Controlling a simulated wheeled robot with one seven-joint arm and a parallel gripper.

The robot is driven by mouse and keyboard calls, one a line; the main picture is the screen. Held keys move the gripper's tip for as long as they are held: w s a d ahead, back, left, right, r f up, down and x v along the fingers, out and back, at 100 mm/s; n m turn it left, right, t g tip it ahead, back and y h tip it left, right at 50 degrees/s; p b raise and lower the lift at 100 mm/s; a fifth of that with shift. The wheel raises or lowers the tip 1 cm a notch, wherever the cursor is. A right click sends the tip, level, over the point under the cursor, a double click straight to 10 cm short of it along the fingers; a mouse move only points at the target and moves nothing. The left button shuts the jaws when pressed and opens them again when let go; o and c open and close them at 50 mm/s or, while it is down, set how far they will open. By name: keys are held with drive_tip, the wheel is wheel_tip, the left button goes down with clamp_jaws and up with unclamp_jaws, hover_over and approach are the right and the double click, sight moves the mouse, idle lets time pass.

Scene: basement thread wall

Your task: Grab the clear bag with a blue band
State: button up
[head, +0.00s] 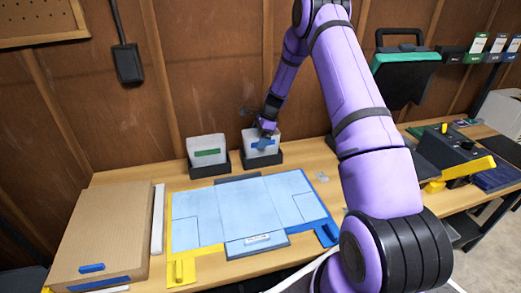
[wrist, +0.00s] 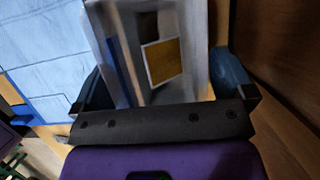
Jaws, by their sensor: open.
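The clear bag with a blue band (head: 249,138) stands upright in the right-hand dark holder at the back of the bench. My gripper (head: 266,130) is at the top of this bag, partly in front of it. In the wrist view, my gripper (wrist: 162,82) is open, with one dark finger on each side of a pale, see-through bag (wrist: 192,60). A blue strip and a yellow-brown square show there. I cannot tell whether the fingers touch the bag. A similar bag with a green band (head: 207,152) stands in the holder to the left.
A blue mat with a yellow edge (head: 200,218) lies in front of the holders. A cardboard box (head: 105,230) is at left. A black device with yellow parts (head: 452,155) stands at right. The wooden wall (head: 215,65) is close behind the holders.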

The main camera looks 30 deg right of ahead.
drive_tip(key=shift+f, duration=0.25)
idle(0.4)
drive_tip(key=c, duration=1)
